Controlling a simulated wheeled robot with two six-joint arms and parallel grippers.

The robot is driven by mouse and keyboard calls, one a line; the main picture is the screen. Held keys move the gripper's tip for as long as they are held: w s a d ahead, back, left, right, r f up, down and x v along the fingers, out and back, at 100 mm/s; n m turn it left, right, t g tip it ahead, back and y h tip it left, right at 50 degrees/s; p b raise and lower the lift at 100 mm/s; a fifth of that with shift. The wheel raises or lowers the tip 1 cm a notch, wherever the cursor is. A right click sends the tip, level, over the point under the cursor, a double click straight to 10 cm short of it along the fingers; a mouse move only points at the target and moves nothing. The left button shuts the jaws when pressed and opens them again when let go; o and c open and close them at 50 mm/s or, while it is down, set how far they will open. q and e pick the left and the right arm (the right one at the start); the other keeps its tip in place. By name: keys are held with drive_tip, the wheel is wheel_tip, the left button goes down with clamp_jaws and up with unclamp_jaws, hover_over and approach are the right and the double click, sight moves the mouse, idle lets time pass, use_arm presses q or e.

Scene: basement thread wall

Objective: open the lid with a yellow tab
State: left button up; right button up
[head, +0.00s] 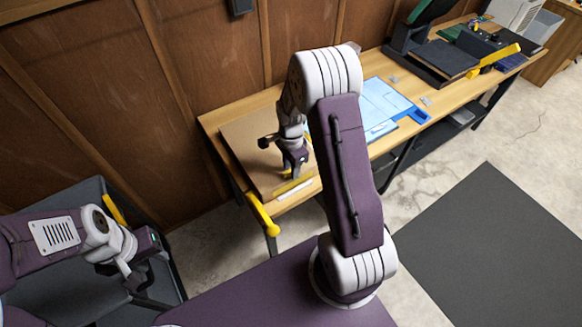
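A flat brown panel (245,143), which looks like a lid, lies at the left end of the wooden workbench. A yellow strip (293,188) lies at its front edge, beside a white strip. My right gripper (291,172) points down over the panel's front right part, just behind the yellow strip. I cannot tell whether it touches anything, and its finger gap is too small to judge. My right arm hides part of the bench. My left gripper (138,278) hangs at the lower left over a dark bin, away from the panel; its fingers are unclear.
A yellow handle (262,214) projects from the bench's front left edge. A light blue sheet (383,104) lies mid-bench. A black case with a yellow bar (496,58) stands farther right. The dark bin (50,268) is at the left. A dark mat (490,245) covers the right floor.

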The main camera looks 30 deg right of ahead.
drive_tip(key=shift+w+f, duration=0.15)
drive_tip(key=shift+c, duration=0.6)
clamp_jaws()
idle(0.8)
